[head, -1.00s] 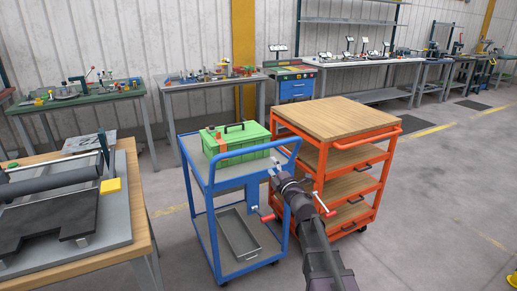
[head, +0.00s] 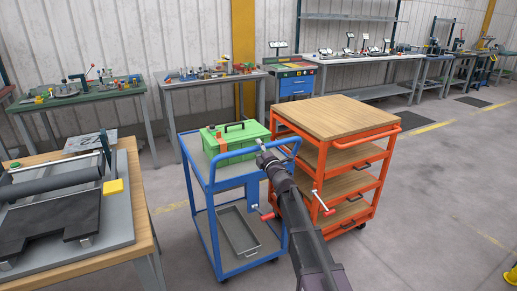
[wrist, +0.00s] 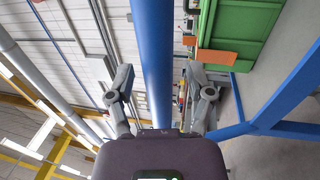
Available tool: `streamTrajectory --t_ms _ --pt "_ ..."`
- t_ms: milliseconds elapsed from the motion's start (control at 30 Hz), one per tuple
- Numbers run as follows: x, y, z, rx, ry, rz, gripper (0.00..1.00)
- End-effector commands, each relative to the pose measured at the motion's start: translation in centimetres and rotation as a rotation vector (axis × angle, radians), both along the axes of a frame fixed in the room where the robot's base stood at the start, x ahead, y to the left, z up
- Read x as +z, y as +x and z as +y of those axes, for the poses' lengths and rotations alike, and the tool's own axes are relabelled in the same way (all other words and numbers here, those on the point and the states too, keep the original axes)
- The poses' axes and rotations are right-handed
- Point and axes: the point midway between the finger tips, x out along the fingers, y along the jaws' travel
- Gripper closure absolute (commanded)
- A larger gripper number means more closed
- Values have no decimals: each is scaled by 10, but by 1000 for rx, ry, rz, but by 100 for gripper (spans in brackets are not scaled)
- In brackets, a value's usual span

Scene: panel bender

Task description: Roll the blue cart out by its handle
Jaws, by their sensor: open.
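The blue cart (head: 217,266) stands on the floor between the bench and the orange cart. Its raised blue handle bar (head: 228,180) runs along the near top side. My gripper (head: 261,147) is open at the handle's right part; my arm hides some of the bar. In the wrist view the handle bar (wrist: 152,60) runs between the two open fingers (wrist: 160,78), with a gap visible on both sides. I cannot tell how deep it sits between them. A green toolbox (head: 236,143) rests on the cart's top shelf; it also shows in the wrist view (wrist: 240,28).
The orange cart (head: 385,172) with wooden shelves stands close on the right. A wooden bench (head: 143,225) with a panel bender (head: 50,215) is on the left. Workbenches line the back wall. Grey floor (head: 440,220) is open to the right.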

Motion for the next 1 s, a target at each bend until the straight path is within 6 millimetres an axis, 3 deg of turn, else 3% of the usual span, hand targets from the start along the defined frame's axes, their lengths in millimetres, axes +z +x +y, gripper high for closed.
streamTrajectory --t_ms 233,267,467,500,767,1000 --pt "0 0 0 0 0 0 32" --pt "0 0 0 0 0 0 38" --pt "0 0 0 0 0 0 98" --pt "0 0 0 0 0 0 100" --pt "0 -2 -1 0 0 0 100" --pt "0 -21 -11 -1 0 0 100"
